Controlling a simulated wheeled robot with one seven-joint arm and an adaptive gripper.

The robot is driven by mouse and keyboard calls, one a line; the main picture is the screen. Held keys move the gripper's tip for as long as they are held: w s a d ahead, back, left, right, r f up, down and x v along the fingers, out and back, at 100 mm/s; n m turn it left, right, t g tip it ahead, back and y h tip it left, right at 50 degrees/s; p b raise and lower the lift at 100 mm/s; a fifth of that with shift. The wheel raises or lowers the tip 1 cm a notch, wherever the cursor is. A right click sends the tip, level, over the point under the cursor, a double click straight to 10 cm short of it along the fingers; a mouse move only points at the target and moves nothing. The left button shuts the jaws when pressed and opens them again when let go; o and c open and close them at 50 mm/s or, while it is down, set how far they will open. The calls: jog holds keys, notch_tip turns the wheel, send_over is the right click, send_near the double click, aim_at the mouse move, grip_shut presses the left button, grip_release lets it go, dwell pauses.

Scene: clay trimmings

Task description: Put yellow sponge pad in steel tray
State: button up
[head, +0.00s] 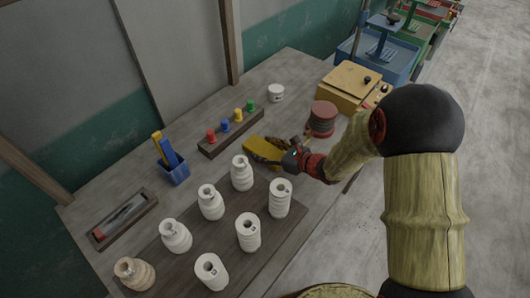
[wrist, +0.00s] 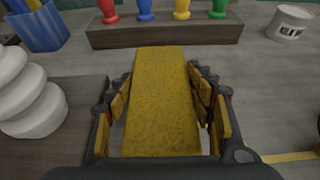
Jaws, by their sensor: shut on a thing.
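The yellow sponge pad (head: 259,145) is held between the fingers of my gripper (head: 269,152), over the table right of the wooden peg block. In the wrist view the long, speckled sponge pad (wrist: 160,110) points away from me, with the fingers of my gripper (wrist: 160,85) along both its sides. I cannot tell how high it is above the table. No plainly steel tray shows; a shallow wood-framed tray (head: 99,235) with a grey inside and a thin tool in it lies at the table's left end.
Several ribbed white vases (head: 248,232) stand on a dark board, close to my gripper. A wooden block (head: 214,148) with coloured pegs, a blue cup (head: 176,173), a white pot (head: 276,93), a red spool (head: 322,119) and a yellow box (head: 346,86) stand around.

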jog(key=shift+f, duration=0.2)
jog(key=shift+f, duration=0.15)
jog(key=o, duration=1.2)
jog(key=shift+c, duration=0.2)
jog(key=shift+o, duration=0.7)
